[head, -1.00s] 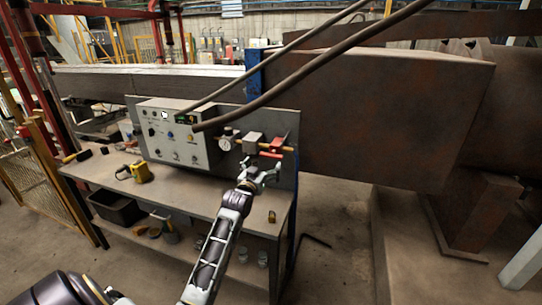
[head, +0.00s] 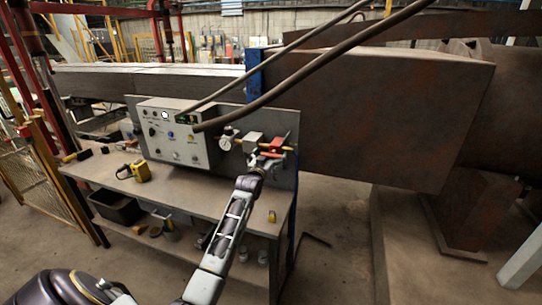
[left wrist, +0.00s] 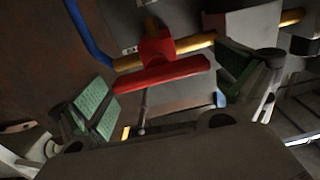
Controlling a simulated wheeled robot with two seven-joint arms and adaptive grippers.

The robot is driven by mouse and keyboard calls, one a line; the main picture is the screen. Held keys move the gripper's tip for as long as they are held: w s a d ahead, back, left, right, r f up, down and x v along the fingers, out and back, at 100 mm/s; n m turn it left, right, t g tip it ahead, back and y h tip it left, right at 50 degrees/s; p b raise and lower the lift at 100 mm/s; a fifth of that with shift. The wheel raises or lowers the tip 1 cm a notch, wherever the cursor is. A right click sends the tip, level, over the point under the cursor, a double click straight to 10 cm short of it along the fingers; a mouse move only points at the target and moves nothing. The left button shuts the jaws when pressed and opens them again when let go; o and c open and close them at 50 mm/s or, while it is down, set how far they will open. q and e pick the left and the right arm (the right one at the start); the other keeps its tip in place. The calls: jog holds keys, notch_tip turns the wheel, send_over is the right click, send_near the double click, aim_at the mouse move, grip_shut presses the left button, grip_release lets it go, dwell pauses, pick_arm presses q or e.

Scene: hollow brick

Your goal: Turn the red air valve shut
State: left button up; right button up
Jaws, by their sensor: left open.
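The red air valve (head: 275,147) sits on a brass pipe at the right end of the workbench's back panel. In the left wrist view its red lever (left wrist: 162,74) lies nearly in line with the pipe, slightly tilted, below the red valve body (left wrist: 157,47). My left gripper (head: 266,162) is right at the valve. In the left wrist view the left gripper (left wrist: 165,88) is open, with a green pad on each side of the lever's ends and gaps to both. My right gripper is not in view.
A grey control box (head: 178,134) and a pressure gauge (head: 225,143) are mounted left of the valve. A blue hose (left wrist: 88,35) leaves the pipe end beyond it. A yellow tool (head: 141,171) lies on the workbench (head: 190,196). Thick cables cross above.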

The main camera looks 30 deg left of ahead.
pick_arm(q)
jog(key=shift+w+a, duration=0.1)
jog(key=shift+w, duration=0.35)
jog(key=c, duration=0.8)
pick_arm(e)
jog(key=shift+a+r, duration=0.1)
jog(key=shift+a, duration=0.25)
